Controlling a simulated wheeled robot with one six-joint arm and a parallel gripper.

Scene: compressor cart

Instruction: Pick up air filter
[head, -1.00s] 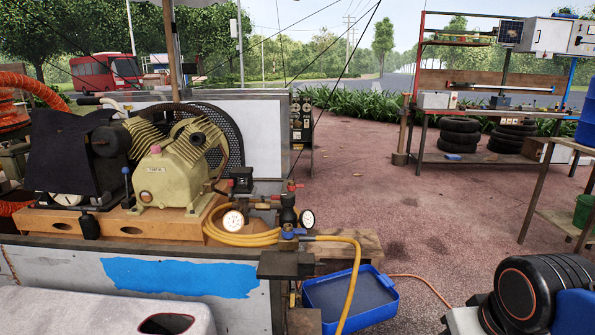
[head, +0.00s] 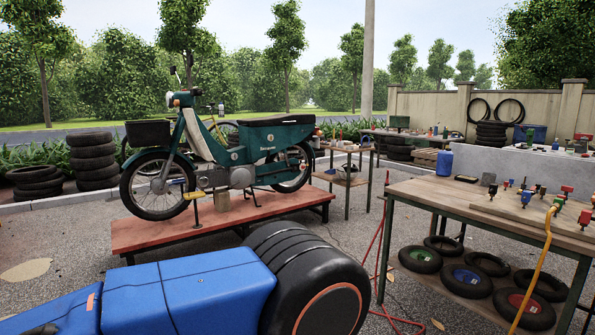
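I cannot make out an air filter in the head view. My gripper is not in view; only a blue link and a black ribbed joint of my own arm show across the bottom. The compressor is out of this view.
A green moped (head: 235,150) stands on a low red platform (head: 150,237). At right, a workbench (head: 425,190) holds small red and blue fittings, with small wheels on its lower shelf. A yellow hose (head: 533,275) hangs from it. Tyres (head: 93,160) are stacked at left. Gravel is open at lower left.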

